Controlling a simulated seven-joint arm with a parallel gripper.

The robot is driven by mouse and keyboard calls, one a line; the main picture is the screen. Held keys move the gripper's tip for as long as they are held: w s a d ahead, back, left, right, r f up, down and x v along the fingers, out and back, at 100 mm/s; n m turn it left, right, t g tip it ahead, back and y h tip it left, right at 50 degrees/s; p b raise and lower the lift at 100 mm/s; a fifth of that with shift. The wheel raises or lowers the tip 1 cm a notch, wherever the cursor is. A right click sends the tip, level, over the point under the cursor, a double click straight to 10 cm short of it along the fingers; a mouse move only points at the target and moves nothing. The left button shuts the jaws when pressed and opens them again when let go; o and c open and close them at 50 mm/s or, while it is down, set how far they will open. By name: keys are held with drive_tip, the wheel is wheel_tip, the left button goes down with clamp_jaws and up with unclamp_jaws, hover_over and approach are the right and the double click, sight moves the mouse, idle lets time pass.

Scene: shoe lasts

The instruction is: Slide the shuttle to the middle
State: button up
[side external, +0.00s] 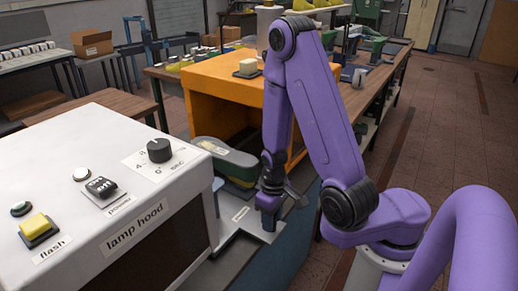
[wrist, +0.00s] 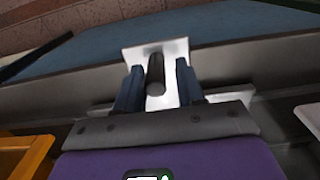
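In the wrist view, the shuttle seems to be a white plate (wrist: 176,50) with a dark upright knob (wrist: 155,73), over a long grey track (wrist: 240,62). My gripper (wrist: 158,84) has its two blue fingers apart, one on each side of the knob, with gaps visible on both sides. In the side view, my gripper (side external: 268,222) points down at the pale flat surface beside the lamp hood (side external: 130,205). The knob is hidden there by the fingers. The ends of the track and its middle are not clear in either view.
The white lamp hood box carries a black dial (side external: 159,150), a power switch (side external: 101,188) and a yellow flash button (side external: 37,227). A green-grey machine (side external: 222,153) and an orange cabinet (side external: 225,80) stand close behind my gripper. Open floor lies to the right.

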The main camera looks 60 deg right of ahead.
drive_tip(key=shift+d+r, duration=0.1)
drive_tip(key=shift+d, duration=0.15)
drive_tip(key=shift+r, duration=3.9)
